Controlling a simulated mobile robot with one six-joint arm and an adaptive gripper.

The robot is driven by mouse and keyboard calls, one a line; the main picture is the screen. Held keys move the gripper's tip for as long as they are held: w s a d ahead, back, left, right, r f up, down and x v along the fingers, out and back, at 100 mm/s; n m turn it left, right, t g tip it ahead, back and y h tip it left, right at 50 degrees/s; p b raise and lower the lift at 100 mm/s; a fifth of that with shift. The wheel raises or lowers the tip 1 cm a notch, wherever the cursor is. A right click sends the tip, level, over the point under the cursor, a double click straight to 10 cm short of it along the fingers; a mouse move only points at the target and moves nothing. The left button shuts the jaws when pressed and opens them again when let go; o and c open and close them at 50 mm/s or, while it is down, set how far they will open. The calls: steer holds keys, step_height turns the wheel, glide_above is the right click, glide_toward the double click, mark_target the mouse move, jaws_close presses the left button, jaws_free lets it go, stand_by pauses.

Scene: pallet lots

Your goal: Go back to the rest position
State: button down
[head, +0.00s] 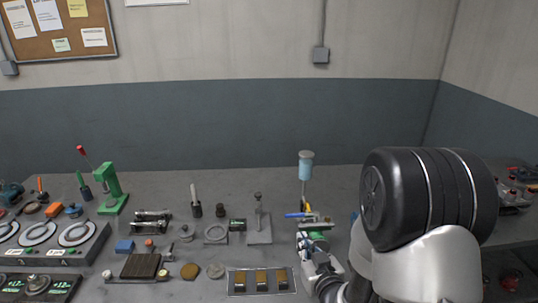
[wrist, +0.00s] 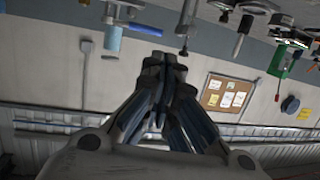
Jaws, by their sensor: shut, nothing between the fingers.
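My gripper (wrist: 160,65) is shut and empty in the wrist view, its fingers together with nothing between them. In the head view my arm fills the right side, and its wrist end (head: 318,262) is low over the right part of the grey bench (head: 205,283). The fingertips are hard to make out in the head view. The wrist view is tilted and shows the wall and bench tools upside down.
A tray with several blocks (head: 238,291), a small stand (head: 259,233) and a green press (head: 109,190) stand on the bench. A gauge panel (head: 62,254) is at left. A cork board (head: 58,48) hangs on the wall.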

steer(key=s+d+r+m+g+h, duration=0.1)
steer(key=s+d+r+g+h, duration=0.3)
steer(key=s+r, duration=0.45)
steer(key=s+a+r+g, duration=0.1)
steer(key=s+g, duration=0.1)
steer(key=s, duration=0.5)
steer(key=s+a+r+g+y, duration=0.1)
steer(key=s+g, duration=0.1)
steer(key=s, duration=0.5)
steer(key=s+a+r+m+g, duration=0.1)
steer(key=s+g, duration=0.1)
steer(key=s, duration=0.5)
steer(key=shift+s+r+g+y, duration=0.15)
steer(key=shift+r+g+y, duration=0.1)
steer(key=shift+g+y, duration=0.05)
